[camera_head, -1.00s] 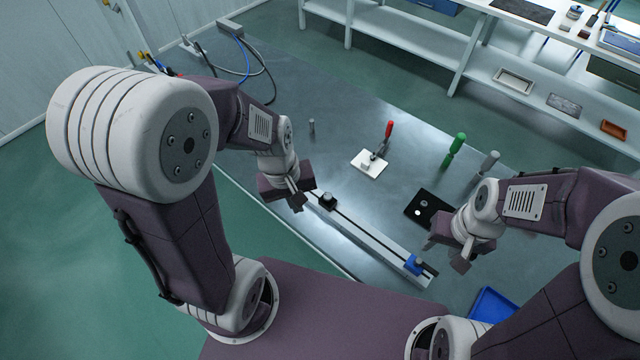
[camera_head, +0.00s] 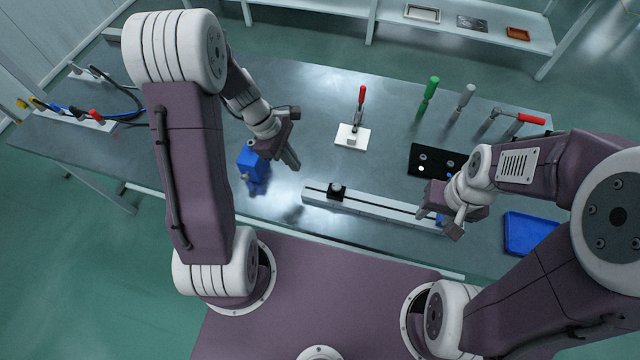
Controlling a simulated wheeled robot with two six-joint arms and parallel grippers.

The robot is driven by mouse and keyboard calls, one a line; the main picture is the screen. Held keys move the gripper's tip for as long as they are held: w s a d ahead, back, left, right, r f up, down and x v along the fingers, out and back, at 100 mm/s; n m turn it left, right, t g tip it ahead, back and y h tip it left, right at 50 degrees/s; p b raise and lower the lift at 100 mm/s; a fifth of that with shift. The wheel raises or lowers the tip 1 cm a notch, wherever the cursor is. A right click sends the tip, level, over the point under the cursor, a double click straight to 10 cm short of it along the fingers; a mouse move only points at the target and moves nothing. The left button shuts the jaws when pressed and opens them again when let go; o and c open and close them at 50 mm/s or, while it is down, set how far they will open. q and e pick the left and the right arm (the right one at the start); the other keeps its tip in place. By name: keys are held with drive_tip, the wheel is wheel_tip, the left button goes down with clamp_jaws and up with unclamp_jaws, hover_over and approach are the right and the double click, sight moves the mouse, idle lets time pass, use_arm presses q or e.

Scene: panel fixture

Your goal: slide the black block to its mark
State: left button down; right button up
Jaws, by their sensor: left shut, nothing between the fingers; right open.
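The black block (camera_head: 337,191) sits on the slotted pale rail (camera_head: 381,208), nearer its left end. A blue piece (camera_head: 440,215) shows at the rail's right end, partly hidden by my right gripper. I cannot make out the block's mark. My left gripper (camera_head: 291,160) is shut and empty, up and left of the block and apart from it. My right gripper (camera_head: 447,228) is open at the right end of the rail; its fingers are small and partly hidden, and I cannot tell whether it touches anything.
A blue fixture (camera_head: 252,168) stands just left of my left gripper. Behind the rail are a white plate with a red-handled clamp (camera_head: 351,136), a black plate (camera_head: 436,158) and a green post (camera_head: 428,96). A blue tray (camera_head: 530,233) lies right. The table middle is mostly clear.

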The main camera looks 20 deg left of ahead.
use_arm(q)
drive_tip(key=b+x, duration=0.1)
drive_tip(key=x, duration=0.3)
drive_tip(key=b+x, duration=0.1)
drive_tip(key=x, duration=0.4)
drive_tip(key=shift+a+f, duration=0.15)
drive_tip(key=shift+f, duration=0.1)
drive_tip(key=d, duration=0.3)
drive_tip(key=shift+d+f, duration=0.15)
drive_tip(key=shift+f, duration=0.05)
drive_tip(key=shift+s+d, duration=0.1)
drive_tip(key=shift+d, duration=0.4)
use_arm(e)
drive_tip(key=shift+a+f, duration=0.25)
drive_tip(key=shift+f, duration=0.5)
use_arm(q)
drive_tip(key=shift+d, duration=0.1)
drive_tip(key=d, duration=0.8)
drive_tip(key=shift+s, duration=0.1)
drive_tip(key=shift+a, duration=0.1)
use_arm(e)
drive_tip(key=shift+f, duration=0.2)
